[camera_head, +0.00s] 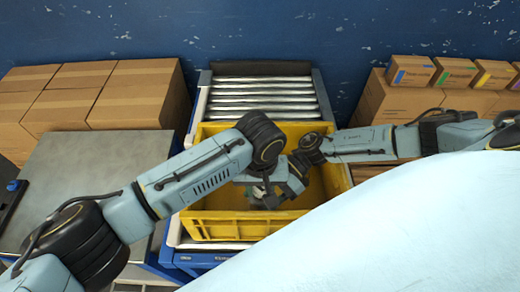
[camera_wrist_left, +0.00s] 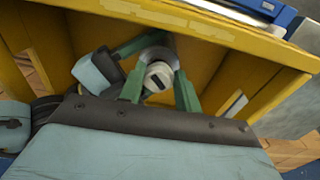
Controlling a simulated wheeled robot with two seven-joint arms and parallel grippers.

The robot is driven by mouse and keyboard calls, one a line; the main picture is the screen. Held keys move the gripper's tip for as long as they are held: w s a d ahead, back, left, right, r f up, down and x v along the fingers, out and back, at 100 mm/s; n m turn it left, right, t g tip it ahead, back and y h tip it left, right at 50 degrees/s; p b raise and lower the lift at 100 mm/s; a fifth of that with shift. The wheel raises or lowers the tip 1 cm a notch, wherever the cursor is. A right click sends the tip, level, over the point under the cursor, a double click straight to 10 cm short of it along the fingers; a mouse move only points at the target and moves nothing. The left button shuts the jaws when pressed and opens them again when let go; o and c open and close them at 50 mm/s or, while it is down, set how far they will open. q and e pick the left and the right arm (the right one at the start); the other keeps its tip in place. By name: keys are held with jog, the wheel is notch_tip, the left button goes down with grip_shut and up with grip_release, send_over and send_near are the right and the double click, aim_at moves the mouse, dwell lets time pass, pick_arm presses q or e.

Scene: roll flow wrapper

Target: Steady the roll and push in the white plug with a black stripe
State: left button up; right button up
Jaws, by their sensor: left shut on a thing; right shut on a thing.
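The roll (camera_wrist_left: 153,53) shows in the left wrist view as a grey rounded end inside a yellow crate. The white plug with a black stripe (camera_wrist_left: 154,84) sits at its middle, facing the camera. My left gripper (camera_wrist_left: 159,85) has its green fingers on both sides of the roll end and is shut on the roll. My right gripper (camera_wrist_left: 148,42) comes in from the left of that view, a green finger reaching the roll's far side; its hold is partly hidden. In the head view both hands meet low in the crate, and arms hide the roll. How deep the plug sits cannot be told.
The yellow crate (camera_head: 215,226) surrounds both hands with its walls close by. A roller conveyor (camera_head: 262,97) lies behind it. A grey table (camera_head: 95,165) stands at left, with cardboard boxes (camera_head: 140,95) behind it. More boxes (camera_head: 385,98) stand at right.

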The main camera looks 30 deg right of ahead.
pick_arm(q)
jog(key=shift+f, duration=0.9)
dwell(0.6)
jog(key=o, duration=1)
notch_tip(320, 180, up, 12)
jog(key=shift+r, duration=0.1)
pick_arm(e)
jog(key=o, duration=1.3)
